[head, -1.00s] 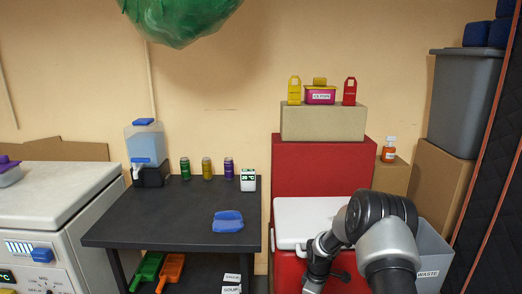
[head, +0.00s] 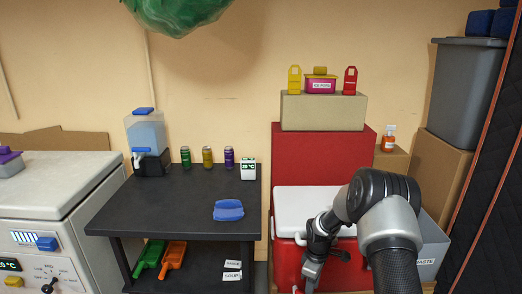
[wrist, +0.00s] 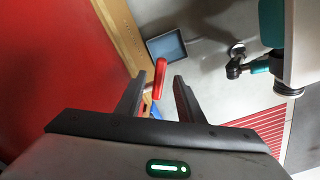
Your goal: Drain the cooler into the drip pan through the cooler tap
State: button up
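The cooler (head: 285,255) is a red chest with a white lid, at the lower middle right of the head view. The lid is shut. Its red side (wrist: 60,70) fills the left of the wrist view. A red lever-like part (wrist: 159,78), which looks like the cooler tap, stands between the fingertips of my gripper (wrist: 158,82) in the wrist view. The fingers are open, with a visible gap on the right; I cannot tell whether the left one touches the lever. A small dark grey tray (wrist: 166,47), possibly the drip pan, lies beyond on the floor.
A black table (head: 175,205) stands left of the cooler, holding a water dispenser (head: 146,140), cans and a blue cloth-like item (head: 228,210). A grey waste bin (head: 432,245) is right of the cooler. A red striped patch (wrist: 265,125) lies on the floor.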

jog(key=m, duration=0.2)
jog(key=s+a+m, duration=0.1)
jog(key=m, duration=0.1)
jog(key=a+m, duration=0.1)
jog(key=m, duration=0.1)
jog(key=shift+s, duration=0.35)
jog(key=shift+f, duration=0.1)
jog(key=shift+f+b, duration=0.8)
jog(key=shift+f, duration=0.1)
jog(key=o, duration=1.7)
jog(key=shift+r+p, duration=2)
jog(key=shift+r, duration=1.55)
